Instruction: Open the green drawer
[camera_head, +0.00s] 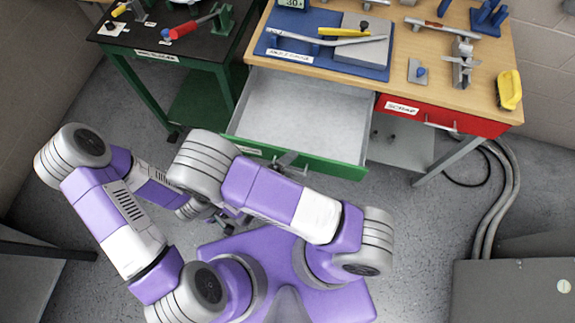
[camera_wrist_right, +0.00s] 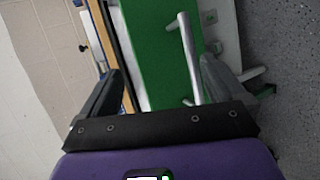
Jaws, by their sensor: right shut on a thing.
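The green drawer (camera_head: 325,165) is pulled out from under the wooden bench, and its pale, empty inside shows. Its silver bar handle (camera_wrist_right: 190,60) runs beside the green front in the right wrist view. My right gripper (camera_head: 288,160) is at the handle in front of the drawer, shut on it. In the right wrist view its dark fingers (camera_wrist_right: 165,88) stand either side of the image middle, with the bar reaching between them. My right arm hides part of the handle in the head view. My left gripper (camera_head: 226,220) is small and partly covered, low beside my base; its jaws are unclear.
A red drawer (camera_head: 450,120) is closed at right. A green-legged black table (camera_head: 130,45) stands at left. Cables (camera_head: 500,200) lie on the floor at right.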

